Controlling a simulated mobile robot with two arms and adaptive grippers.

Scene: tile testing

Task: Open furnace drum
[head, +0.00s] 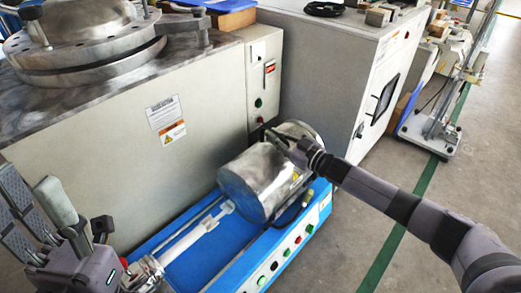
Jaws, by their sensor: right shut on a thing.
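The furnace drum (250,188) is a shiny metal cylinder lying tilted on the blue bench machine in the middle of the head view. My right gripper (284,140) reaches in from the right and is shut at the drum's upper right edge. The exact part it grips is small and partly hidden by the gripper. A metal shaft (200,235) runs from the drum's left side toward the lower left. My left gripper (42,205) is at the lower left, away from the drum, with its grey fingers apart and nothing visible between them.
The blue base (240,270) has a row of buttons along its front. A large grey cabinet with a round metal lid (90,60) stands behind on the left. A white cabinet (340,75) stands behind the drum. Open floor with a green line (400,225) lies right.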

